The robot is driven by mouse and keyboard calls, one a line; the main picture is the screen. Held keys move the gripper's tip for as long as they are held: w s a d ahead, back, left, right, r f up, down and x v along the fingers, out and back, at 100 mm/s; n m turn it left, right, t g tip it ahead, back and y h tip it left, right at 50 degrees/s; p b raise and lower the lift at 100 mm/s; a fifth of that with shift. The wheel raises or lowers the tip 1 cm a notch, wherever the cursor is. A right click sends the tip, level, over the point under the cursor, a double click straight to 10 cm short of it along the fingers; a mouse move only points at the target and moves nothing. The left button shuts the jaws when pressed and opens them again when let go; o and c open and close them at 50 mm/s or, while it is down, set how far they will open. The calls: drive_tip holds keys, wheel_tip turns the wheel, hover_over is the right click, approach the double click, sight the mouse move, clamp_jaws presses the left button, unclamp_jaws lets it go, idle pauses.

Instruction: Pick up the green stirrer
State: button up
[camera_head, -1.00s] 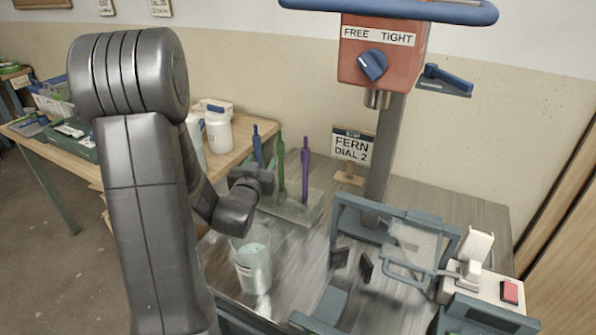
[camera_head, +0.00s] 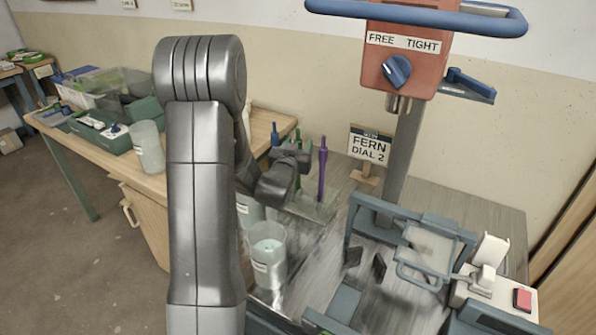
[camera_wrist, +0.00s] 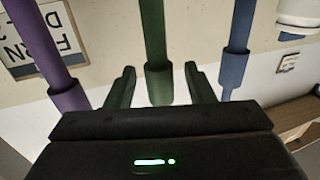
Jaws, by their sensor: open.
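The green stirrer (camera_wrist: 152,35) fills the middle of the wrist view, between the two fingers of my gripper (camera_wrist: 160,76). The fingers are open on either side of it, with visible gaps, and not closed on it. In the wrist view the purple stirrer (camera_wrist: 60,75) is to the left and the blue stirrer (camera_wrist: 236,50) to the right. In the head view my wrist mostly hides the green stirrer. The purple stirrer (camera_head: 323,170) stands upright to the right of my wrist, and the top of the blue stirrer (camera_head: 275,133) shows to its left.
A clear bucket (camera_head: 268,258) stands below my wrist on the metal bench, with another partly behind my arm. The FERN DIAL 2 sign (camera_head: 369,145) is behind. A red-headed stand (camera_head: 400,45) and a blue-grey frame (camera_head: 365,235) are to the right.

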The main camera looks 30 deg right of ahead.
drive_tip(key=shift+c, duration=0.5)
clamp_jaws()
drive_tip(key=shift+r, duration=0.1)
wheel_tip(320, 180, up, 10)
drive_tip(key=shift+r+p, duration=0.1)
drive_tip(key=shift+p, duration=0.3)
wheel_tip(320, 180, up, 8)
drive_tip(key=p, duration=0.5)
drive_tip(key=shift+w, duration=0.1)
